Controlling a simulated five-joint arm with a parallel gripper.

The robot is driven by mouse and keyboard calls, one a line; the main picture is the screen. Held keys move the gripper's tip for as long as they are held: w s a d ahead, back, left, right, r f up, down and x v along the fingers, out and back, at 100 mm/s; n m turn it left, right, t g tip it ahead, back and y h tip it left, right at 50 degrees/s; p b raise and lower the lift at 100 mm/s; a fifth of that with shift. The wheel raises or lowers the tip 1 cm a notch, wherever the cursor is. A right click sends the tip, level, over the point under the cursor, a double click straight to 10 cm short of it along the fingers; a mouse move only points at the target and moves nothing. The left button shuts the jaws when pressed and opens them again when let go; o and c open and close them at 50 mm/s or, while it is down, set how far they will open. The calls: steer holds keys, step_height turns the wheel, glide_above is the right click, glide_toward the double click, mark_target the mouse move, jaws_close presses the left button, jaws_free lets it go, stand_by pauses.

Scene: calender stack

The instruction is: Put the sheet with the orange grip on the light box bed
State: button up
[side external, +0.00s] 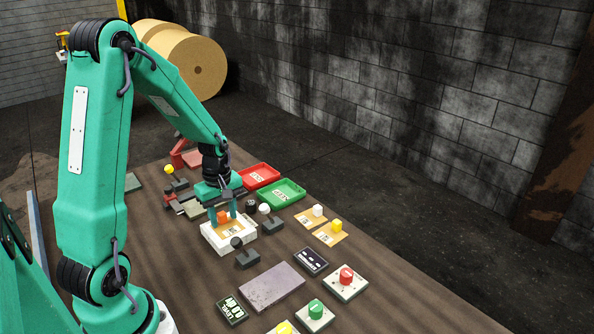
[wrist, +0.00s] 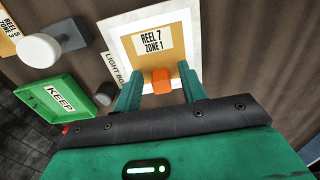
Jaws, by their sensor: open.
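The tan sheet (wrist: 185,50), marked "REEL 7 ZONE 1", lies on the white light box (wrist: 120,40), whose border shows around it. Its orange grip (wrist: 161,80) stands at the sheet's near edge in the wrist view. In the side view the light box (side external: 228,243) is below my gripper (side external: 223,217), with the orange grip (side external: 222,216) between the fingers. My gripper (wrist: 160,76) is open, with one finger on each side of the grip and gaps visible beside it. The fingers hide part of the sheet's near edge.
A green "KEEP" tray (side external: 290,187) and a red tray (side external: 270,171) stand beyond the light box. Knobbed dark fixtures (side external: 246,259) stand close around it. Sheets with white (side external: 317,211) and yellow (side external: 337,226) grips lie to the right. A grey plate (side external: 272,287) lies in front.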

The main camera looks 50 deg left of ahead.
mark_target(223, 215)
step_height(223, 215, up, 12)
stand_by(0.6)
stand_by(0.5)
steer(key=s+d+r+m+t, duration=0.2)
steer(key=s+d+r+m, duration=0.2)
steer(key=d+m, duration=0.4)
steer(key=s+d+r+m+t, duration=0.3)
steer(key=s+d+r+m, duration=0.1)
steer(key=d+m, duration=0.5)
steer(key=shift+s+d+r+m+t, duration=0.25)
steer(key=shift+s+r+m+t, duration=0.05)
steer(key=shift+r+m, duration=0.2)
